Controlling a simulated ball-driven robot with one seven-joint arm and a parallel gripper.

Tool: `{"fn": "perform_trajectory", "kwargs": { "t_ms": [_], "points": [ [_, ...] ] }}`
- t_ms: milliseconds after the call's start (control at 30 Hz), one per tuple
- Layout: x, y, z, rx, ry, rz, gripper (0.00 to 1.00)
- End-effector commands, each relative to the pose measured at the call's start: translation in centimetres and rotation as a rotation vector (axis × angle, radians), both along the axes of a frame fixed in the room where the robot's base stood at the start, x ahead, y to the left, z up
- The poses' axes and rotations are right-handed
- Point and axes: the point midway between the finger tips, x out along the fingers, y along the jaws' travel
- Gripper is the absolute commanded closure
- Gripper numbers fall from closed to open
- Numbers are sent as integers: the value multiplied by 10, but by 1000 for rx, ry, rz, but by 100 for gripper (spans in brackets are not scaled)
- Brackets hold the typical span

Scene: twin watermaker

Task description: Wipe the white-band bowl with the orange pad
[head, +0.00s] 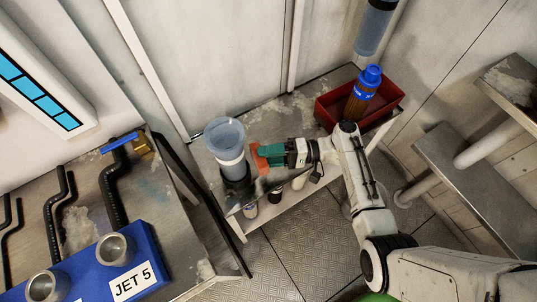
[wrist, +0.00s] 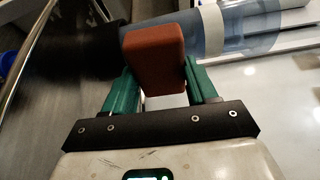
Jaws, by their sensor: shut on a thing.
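The white-band bowl (head: 226,138) is a clear bluish vessel with a white band, above a dark base on the narrow bench. My gripper (head: 270,155) is shut on the orange pad (head: 261,160), just right of the bowl's lower part. In the wrist view the pad (wrist: 155,58) stands between the green fingers, and the bowl (wrist: 238,30) lies behind it, with its white band to the right of the pad. The pad overlaps the edge of the bowl's body there; I cannot tell whether they touch.
A red bin (head: 327,116) with a blue-capped brown bottle (head: 361,98) stands on the bench at right. Small containers (head: 274,196) sit near the front edge, below my gripper. A clear cylinder (head: 375,28) hangs above.

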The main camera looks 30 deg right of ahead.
Motion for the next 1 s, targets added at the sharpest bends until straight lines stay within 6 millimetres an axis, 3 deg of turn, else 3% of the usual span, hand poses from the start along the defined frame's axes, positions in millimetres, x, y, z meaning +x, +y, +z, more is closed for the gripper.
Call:
{"fn": "perform_trajectory", "kwargs": {
  "t_ms": [1000],
  "points": [
    [3,18,0,0,0,1,67]
  ]
}}
